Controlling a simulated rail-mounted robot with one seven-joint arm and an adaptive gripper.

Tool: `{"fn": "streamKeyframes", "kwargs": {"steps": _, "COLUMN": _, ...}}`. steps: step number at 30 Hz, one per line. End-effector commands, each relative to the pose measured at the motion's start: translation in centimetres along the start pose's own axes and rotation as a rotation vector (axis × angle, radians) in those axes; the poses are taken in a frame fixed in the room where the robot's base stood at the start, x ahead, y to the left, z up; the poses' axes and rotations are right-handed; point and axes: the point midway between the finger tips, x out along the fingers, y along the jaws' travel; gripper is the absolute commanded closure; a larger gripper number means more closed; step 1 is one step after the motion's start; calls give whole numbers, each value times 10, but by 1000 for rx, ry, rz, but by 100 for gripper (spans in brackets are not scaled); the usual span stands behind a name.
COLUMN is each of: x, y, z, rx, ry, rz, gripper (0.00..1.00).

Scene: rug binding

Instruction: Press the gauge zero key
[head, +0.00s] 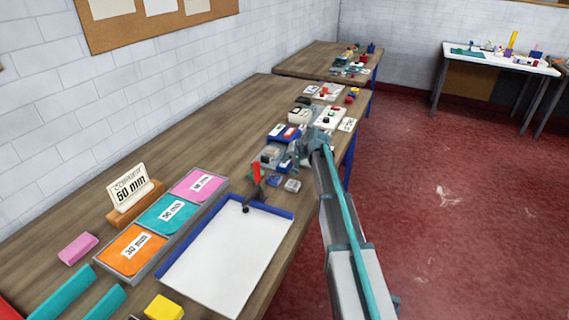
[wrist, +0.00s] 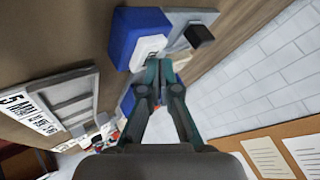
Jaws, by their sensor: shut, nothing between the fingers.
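My gripper (head: 303,152) is over the right edge of the long wooden bench in the head view, among small devices. In the wrist view its fingers (wrist: 158,66) are shut together with nothing between them. The tips lie in front of a blue block (wrist: 124,36) with a raised white face (wrist: 147,48); I cannot tell whether they touch it. The tips hide part of that face. A grey plate with a black knob (wrist: 199,35) is beside the block. No label marks which part is the gauge zero key.
Colour pads marked in mm (head: 135,251) and a 60 mm sign (head: 130,190) stand left. More devices (head: 330,118) crowd the bench beyond my gripper.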

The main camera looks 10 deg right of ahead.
Motion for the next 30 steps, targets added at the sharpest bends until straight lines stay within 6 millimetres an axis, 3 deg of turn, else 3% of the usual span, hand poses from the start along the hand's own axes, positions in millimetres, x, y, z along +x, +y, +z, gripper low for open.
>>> {"fn": "streamKeyframes", "kwargs": {"steps": 19, "x": 3, "y": 2, "z": 2, "rx": 0, "ry": -1, "rz": 0, "gripper": 100}}
{"fn": "streamKeyframes", "kwargs": {"steps": 30, "x": -7, "y": -6, "z": -5, "rx": 0, "ry": 0, "rz": 0, "gripper": 100}}
